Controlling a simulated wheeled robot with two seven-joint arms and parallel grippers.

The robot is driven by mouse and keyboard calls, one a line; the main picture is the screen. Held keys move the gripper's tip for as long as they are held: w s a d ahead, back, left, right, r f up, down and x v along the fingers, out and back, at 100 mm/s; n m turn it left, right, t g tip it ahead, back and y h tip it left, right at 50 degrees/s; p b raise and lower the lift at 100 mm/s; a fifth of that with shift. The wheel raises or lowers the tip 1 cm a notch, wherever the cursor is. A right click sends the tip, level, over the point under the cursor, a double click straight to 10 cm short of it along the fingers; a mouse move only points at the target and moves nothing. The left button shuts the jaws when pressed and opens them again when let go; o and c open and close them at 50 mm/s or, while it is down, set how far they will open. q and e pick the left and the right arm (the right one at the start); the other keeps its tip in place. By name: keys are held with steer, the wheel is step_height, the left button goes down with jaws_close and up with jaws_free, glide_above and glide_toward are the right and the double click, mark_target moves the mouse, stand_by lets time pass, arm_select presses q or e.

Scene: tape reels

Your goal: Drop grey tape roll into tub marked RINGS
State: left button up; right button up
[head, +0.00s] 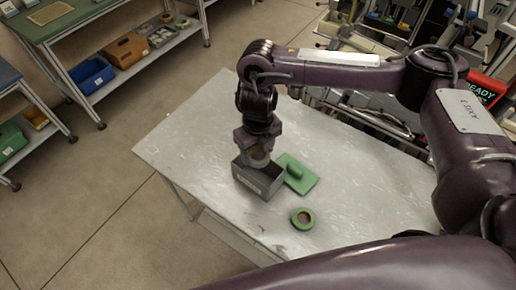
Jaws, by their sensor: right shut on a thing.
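A small grey open-topped tub (259,184) stands on the table; I cannot read any marking on it. My right gripper (259,158) points down at the tub's opening. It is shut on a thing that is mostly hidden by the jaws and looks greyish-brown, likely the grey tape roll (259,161). I cannot tell whether the roll is above the rim or partly inside the tub. My left gripper is not in view.
The pale metal table (185,138) is clear on its left side. A green block with a handle (309,183) lies right beside the tub. A green tape roll (294,222) lies nearer me. Shelves with bins stand at the far left.

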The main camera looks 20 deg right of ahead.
mark_target(259, 162)
step_height(259, 162, down, 5)
steer(key=b, duration=0.3)
steer(key=shift+s+b, duration=0.1)
steer(key=shift+b, duration=0.25)
steer(key=shift+s, duration=0.1)
steer(key=o, duration=0.9)
steer(key=shift+f, duration=0.1)
steer(key=shift+o, duration=0.7)
step_height(259, 162, up, 8)
